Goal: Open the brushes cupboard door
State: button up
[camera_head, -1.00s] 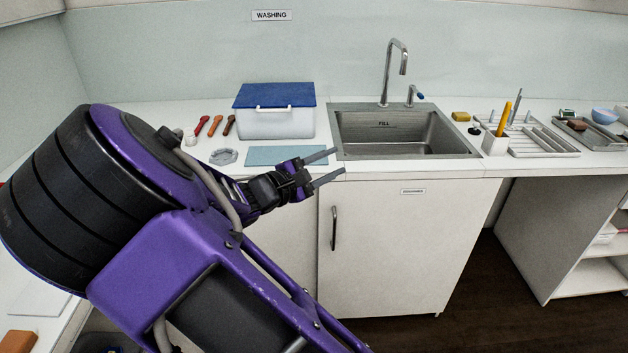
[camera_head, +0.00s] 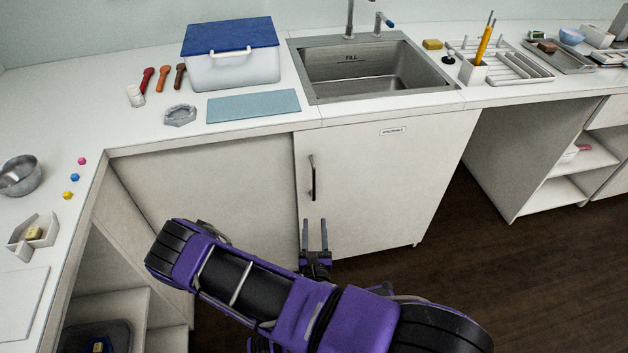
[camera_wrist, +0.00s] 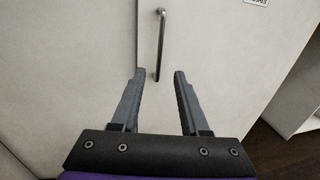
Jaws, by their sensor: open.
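The cupboard door (camera_head: 385,185) under the sink is closed, with a small label (camera_head: 393,131) near its top edge that is too small to read. A dark vertical bar handle (camera_head: 312,178) sits near the door's left edge. The handle also shows in the wrist view (camera_wrist: 160,42), upright and ahead of the fingers. My gripper (camera_head: 316,230) is open and empty, pointing up just below the handle in the head view. In the wrist view the handle's lower end lies between the two fingertips (camera_wrist: 158,76) in the picture; contact cannot be told.
The counter above holds a sink (camera_head: 370,75), a blue-lidded box (camera_head: 232,58) and a blue mat (camera_head: 253,106). A plain panel (camera_head: 215,190) adjoins the door on the left. Open shelves (camera_head: 565,180) stand at right, with dark floor (camera_head: 470,240) before them.

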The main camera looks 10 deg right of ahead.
aim_at(314, 184)
jog(key=w+d, duration=0.1)
jog(key=w, duration=0.4)
jog(key=w+d+b, duration=0.1)
jog(key=w, duration=0.5)
jog(key=w+d, duration=0.1)
jog(key=w, duration=0.4)
jog(key=shift+w+d, duration=0.1)
jog(key=shift+w, duration=0.05)
jog(key=shift+c, duration=0.3)
grip_shut()
dwell(0.5)
